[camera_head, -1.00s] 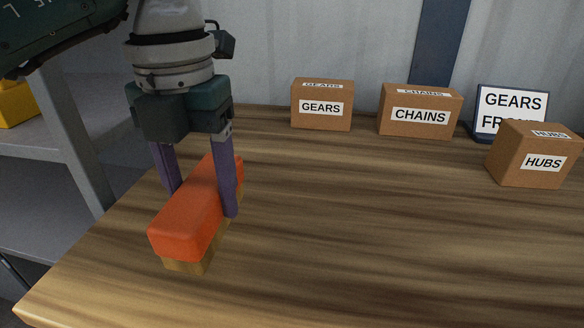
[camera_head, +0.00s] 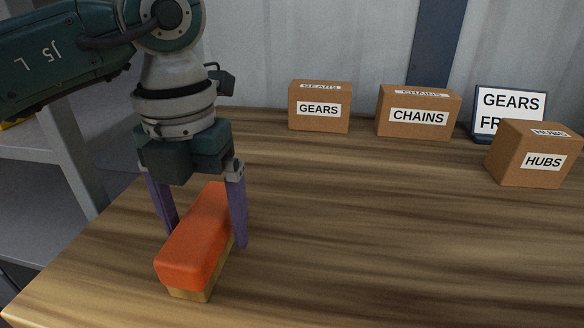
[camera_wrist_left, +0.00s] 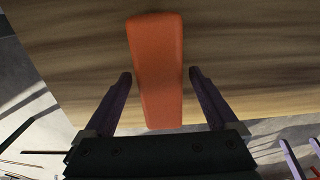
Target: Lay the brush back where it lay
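The brush (camera_head: 198,245), with an orange-red back and a light wooden underside, lies on the wooden table near its left front part. My left gripper (camera_head: 207,241) points down over it, one purple finger on each side. The fingers are open and stand clear of the brush. In the left wrist view the brush (camera_wrist_left: 158,70) lies between the fingers (camera_wrist_left: 160,75) with a gap on both sides. The brush's underside is mostly hidden there.
On the table (camera_head: 370,240) stand boxes marked GEARS (camera_head: 320,107), CHAINS (camera_head: 418,113) and HUBS (camera_head: 535,155). A framed sign (camera_head: 510,103) is partly hidden behind the HUBS box. Grey shelving (camera_head: 75,150) stands to the left. The middle of the table is clear.

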